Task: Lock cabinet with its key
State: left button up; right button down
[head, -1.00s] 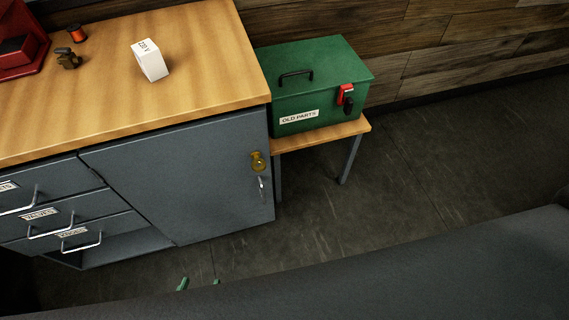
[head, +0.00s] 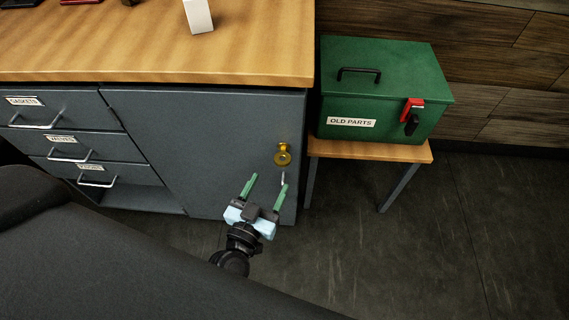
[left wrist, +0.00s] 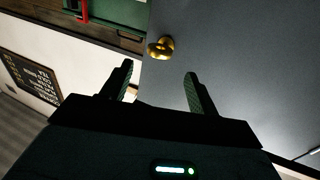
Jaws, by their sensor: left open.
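The grey cabinet door (head: 205,150) looks closed, with a brass lock (head: 283,154) near its right edge. I cannot make out separately whether a key sits in the lock. In the left wrist view the brass lock (left wrist: 161,47) shows beyond the open fingertips, on the grey door (left wrist: 240,60). My right gripper is not in view.
A green OLD PARTS box (head: 378,90) with a red latch stands on a small wooden table (head: 375,149) right of the cabinet. Drawers (head: 75,145) are at left. A white box (head: 198,15) is on the worktop (head: 150,55). Floor at right is free.

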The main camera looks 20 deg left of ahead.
aim_at(279, 166)
pick_arm(q)
jog(key=w, duration=0.7)
jog(key=shift+w+d, duration=0.2)
jog(key=shift+w, duration=0.05)
jog(key=c, duration=1)
